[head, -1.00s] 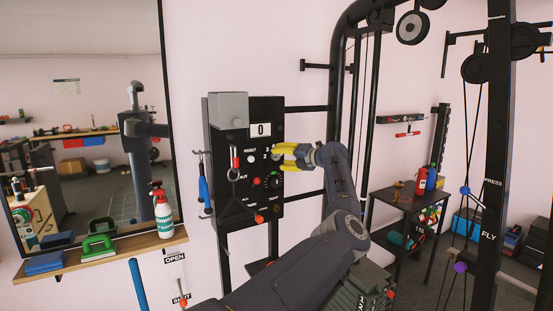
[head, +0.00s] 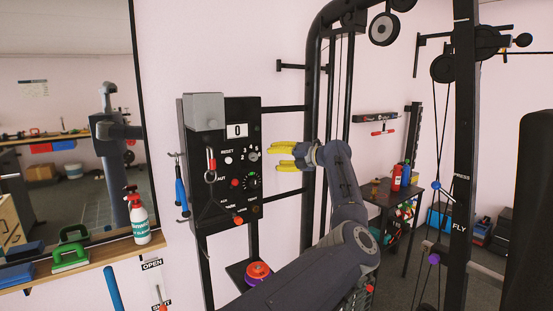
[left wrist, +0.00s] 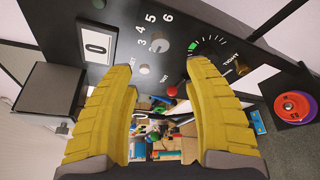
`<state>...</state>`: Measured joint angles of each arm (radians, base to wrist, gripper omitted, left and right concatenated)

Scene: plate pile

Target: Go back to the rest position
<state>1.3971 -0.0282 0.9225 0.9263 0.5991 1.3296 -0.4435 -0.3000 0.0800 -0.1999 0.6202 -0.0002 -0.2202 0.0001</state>
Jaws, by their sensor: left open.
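My left gripper (head: 285,157) has yellow fingers and is at the middle of the head view, just right of the black control panel (head: 241,116). It is open and empty, apart from the panel. In the left wrist view its two yellow fingers (left wrist: 165,100) stand spread, with nothing between them but distant clutter. The panel carries a display (head: 237,131) reading 0, a numbered grey knob (head: 253,156), a red button (head: 235,183) and a green-marked dial (head: 252,181). The knob also shows beyond the fingers in the left wrist view (left wrist: 160,46). My right gripper is not in view.
A black machine frame (head: 313,120) rises right of the panel, close to my left arm. A small shelf (head: 238,272) holds a red-orange round item (head: 258,273).

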